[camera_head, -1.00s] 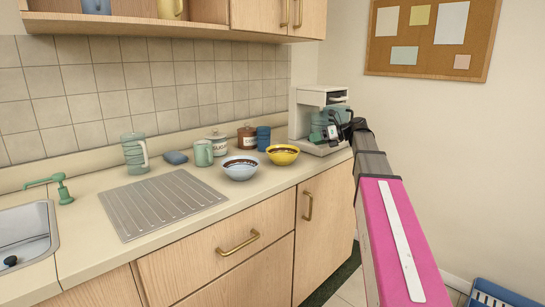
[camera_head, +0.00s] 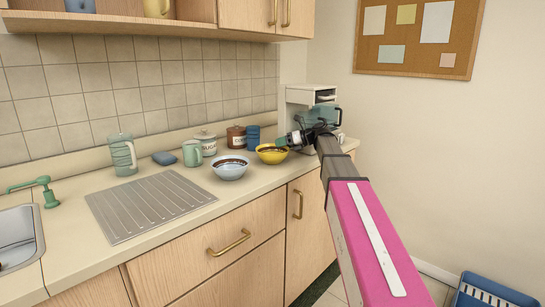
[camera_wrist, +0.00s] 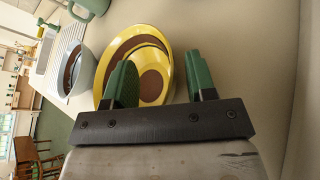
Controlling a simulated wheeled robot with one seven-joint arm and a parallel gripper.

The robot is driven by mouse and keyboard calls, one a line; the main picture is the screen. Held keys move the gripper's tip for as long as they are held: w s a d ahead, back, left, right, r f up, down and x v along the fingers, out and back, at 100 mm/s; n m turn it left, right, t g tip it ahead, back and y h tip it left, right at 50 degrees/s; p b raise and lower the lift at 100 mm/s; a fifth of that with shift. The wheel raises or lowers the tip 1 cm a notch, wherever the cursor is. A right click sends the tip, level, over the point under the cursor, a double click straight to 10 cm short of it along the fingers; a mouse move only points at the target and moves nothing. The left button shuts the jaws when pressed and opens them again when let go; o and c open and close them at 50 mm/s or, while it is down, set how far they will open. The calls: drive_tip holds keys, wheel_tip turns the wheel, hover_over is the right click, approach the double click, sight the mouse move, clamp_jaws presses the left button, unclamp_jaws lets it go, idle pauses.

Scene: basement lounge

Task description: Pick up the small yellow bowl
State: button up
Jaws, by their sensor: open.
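The small yellow bowl (camera_head: 270,155) stands on the counter, to the right of a light blue bowl. In the wrist view the yellow bowl (camera_wrist: 104,88) shows brown bands and a brown round patch inside. My gripper (camera_head: 283,141) is open at the bowl's right side in the head view. In the wrist view my gripper (camera_wrist: 160,75) has two green fingers. One finger lies over the bowl's inside and the other is outside its rim, so the near rim lies between them. I cannot tell whether either finger touches the bowl.
The light blue bowl (camera_head: 230,168) stands close on the left. A blue cup (camera_head: 253,137), a brown jar (camera_head: 235,138), a white sugar jar (camera_head: 206,143) and a green mug (camera_head: 192,153) stand behind. A coffee machine (camera_head: 300,97) is at the right, partly behind my arm.

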drive_tip(key=shift+a, duration=0.1)
clamp_jaws()
idle(0.3)
